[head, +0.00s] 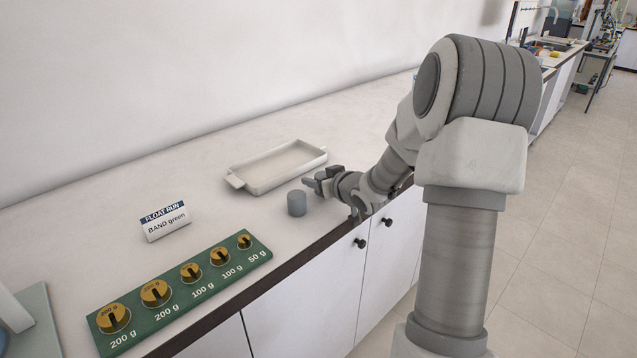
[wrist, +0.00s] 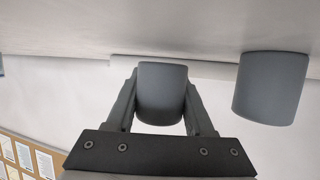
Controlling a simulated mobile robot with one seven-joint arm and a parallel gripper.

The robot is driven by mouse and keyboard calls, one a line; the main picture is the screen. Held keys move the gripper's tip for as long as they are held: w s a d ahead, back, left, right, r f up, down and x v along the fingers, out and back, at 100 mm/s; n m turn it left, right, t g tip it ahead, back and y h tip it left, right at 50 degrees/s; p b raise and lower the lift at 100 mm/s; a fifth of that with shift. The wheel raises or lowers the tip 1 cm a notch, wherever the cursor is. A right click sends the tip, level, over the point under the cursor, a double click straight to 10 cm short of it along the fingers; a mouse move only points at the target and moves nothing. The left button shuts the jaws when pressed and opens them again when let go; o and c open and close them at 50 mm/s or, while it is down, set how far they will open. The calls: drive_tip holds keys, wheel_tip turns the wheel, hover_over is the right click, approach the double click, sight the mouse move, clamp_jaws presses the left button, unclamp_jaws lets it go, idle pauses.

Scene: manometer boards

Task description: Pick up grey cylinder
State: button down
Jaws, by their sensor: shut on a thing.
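Two grey cylinders show in the wrist view. One grey cylinder (wrist: 162,92) sits between the fingers of my gripper (wrist: 160,100), which is shut on it. In the head view my gripper (head: 319,184) is low over the counter, in front of the white tray, and the cylinder in it is not clearly visible. I cannot tell whether this cylinder touches the counter. The other grey cylinder (head: 297,203) stands upright on the counter just left of my gripper; it shows at the right in the wrist view (wrist: 270,88), apart from the fingers.
An empty white tray (head: 233,181) lies behind my gripper. A "FLOAT RUN, BAND green" sign (head: 166,221) and a green board (head: 150,327) with several brass weights are to the left. The counter's front edge (head: 330,241) is close.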

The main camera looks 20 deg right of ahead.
drive_tip(key=r, duration=0.2)
drive_tip(key=r+p, duration=0.1)
drive_tip(key=shift+s+d+r, duration=0.1)
drive_tip(key=shift+d+r, duration=0.1)
drive_tip(key=shift+r, duration=0.15)
drive_tip(key=s+d+r+p, duration=0.5)
drive_tip(key=d+r, duration=0.1)
drive_tip(key=d, duration=0.4)
drive_tip(key=s+a+r+n+y+p, duration=0.1)
drive_tip(key=s+a+p, duration=0.15)
drive_tip(key=a, duration=1.15)
drive_tip(key=s+a+r+n+y+p, duration=0.1)
drive_tip(key=s+a+r+y+p, duration=0.15)
drive_tip(key=a, duration=1.05)
drive_tip(key=w+d+f+m+h+b, duration=0.1)
drive_tip(key=w+d+b, duration=0.1)
drive_tip(key=d, duration=1.1)
drive_tip(key=w+d+f+m+h+b, duration=0.1)
drive_tip(key=w+d+f+h+b, duration=0.1)
drive_tip(key=d, duration=1.2)
drive_tip(key=shift+w+f+b, duration=0.25)
drive_tip(key=shift+b, duration=0.35)
drive_tip(key=shift+a+h, duration=0.15)
drive_tip(key=shift+h, duration=0.1)
